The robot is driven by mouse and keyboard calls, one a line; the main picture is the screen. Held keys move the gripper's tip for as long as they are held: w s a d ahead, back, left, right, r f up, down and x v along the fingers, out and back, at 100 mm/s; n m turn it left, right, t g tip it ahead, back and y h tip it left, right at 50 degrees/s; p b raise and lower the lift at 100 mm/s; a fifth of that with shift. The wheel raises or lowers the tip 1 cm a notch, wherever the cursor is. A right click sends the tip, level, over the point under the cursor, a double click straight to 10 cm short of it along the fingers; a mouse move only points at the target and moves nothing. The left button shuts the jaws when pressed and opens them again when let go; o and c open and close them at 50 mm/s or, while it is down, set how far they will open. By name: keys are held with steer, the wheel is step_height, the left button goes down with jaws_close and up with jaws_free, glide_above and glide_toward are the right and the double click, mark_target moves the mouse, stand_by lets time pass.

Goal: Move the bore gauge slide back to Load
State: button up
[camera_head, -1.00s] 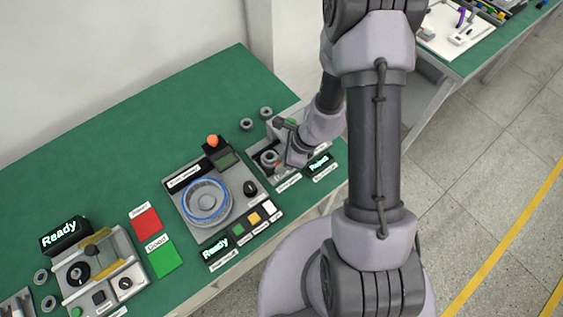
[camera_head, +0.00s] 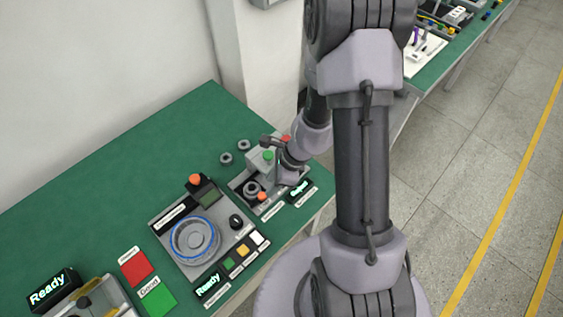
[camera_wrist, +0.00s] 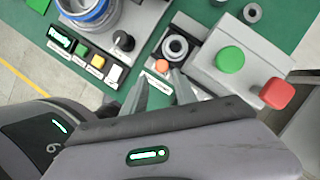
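The bore gauge station (camera_head: 236,183) is at the right end of the green bench. A grey ring part (camera_head: 252,188) sits on it, with a small orange knob (camera_head: 262,196) just in front. In the wrist view the ring (camera_wrist: 175,47) and the orange knob (camera_wrist: 161,66) lie just beyond my fingertips. My gripper (camera_wrist: 158,75) is open, its two fingers apart and empty, with the knob lined up between the tips. I cannot tell the height gap. In the head view my wrist (camera_head: 290,168) hides part of the station.
A grey box with a green button (camera_wrist: 230,60) and a red button (camera_wrist: 277,93) stands close right of my fingers. Left are a round blue-ringed fixture (camera_head: 195,238) and small coloured switches (camera_head: 243,250). Loose rings (camera_head: 226,158) lie behind. A lit display (camera_head: 299,188) stands at the front right.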

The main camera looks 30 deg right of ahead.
steer(key=p+v, duration=0.3)
steer(key=v, duration=0.6)
steer(key=shift+r+p, duration=0.35)
steer(key=shift+s, duration=0.1)
steer(key=a+r+n+t+b, duration=0.2)
steer(key=a+r+n+b, duration=0.5)
steer(key=n+b, duration=0.3)
steer(key=s+a+r+n+t+h+b, duration=0.1)
steer(key=s+a+r+n+h+b, duration=0.1)
steer(key=s+n+b, duration=0.4)
steer(key=s+a+r+n, duration=0.1)
steer(key=s+r+n, duration=0.1)
steer(key=s+n, duration=0.1)
steer(key=shift+s+t, duration=0.4)
steer(key=shift+s, duration=0.25)
